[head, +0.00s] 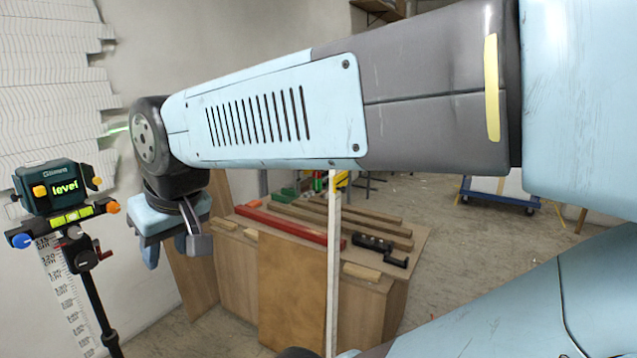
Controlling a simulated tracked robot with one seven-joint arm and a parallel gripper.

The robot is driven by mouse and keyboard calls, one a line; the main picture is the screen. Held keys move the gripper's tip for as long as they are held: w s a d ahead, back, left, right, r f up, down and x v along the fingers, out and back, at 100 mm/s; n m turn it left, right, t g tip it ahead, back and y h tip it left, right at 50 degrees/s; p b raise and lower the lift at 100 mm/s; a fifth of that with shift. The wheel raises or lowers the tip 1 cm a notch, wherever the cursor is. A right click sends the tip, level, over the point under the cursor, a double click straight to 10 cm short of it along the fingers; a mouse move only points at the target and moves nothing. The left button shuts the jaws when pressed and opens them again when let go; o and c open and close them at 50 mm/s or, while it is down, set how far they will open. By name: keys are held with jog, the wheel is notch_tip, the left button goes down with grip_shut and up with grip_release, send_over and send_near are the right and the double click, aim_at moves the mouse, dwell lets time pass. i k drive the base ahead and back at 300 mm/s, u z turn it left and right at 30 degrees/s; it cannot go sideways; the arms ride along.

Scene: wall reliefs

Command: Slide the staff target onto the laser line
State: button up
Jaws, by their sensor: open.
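A white graduated staff (65,300) shows behind the pole. A thin white upright (333,270) stands in the middle, with a small yellow and green part (341,179) at its visible top, partly hidden by my arm. I cannot tell which part is the staff target. A short green glow (118,130) shows on the wall. My gripper (175,248) is open and empty, right of the device.
A wooden bench (375,300) behind the upright holds a red beam (290,224), wooden battens and a black tool (380,247). White relief panels (50,85) cover the left wall. A blue dolly (497,192) stands on open floor at the back right.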

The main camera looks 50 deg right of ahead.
aim_at(340, 180)
jog(key=u, duration=1)
jog(key=i, duration=0.1)
jog(key=z, duration=2.95)
jog(key=i, duration=0.5)
jog(key=u, duration=0.25)
jog(key=k, duration=0.5)
jog(key=z, duration=0.05)
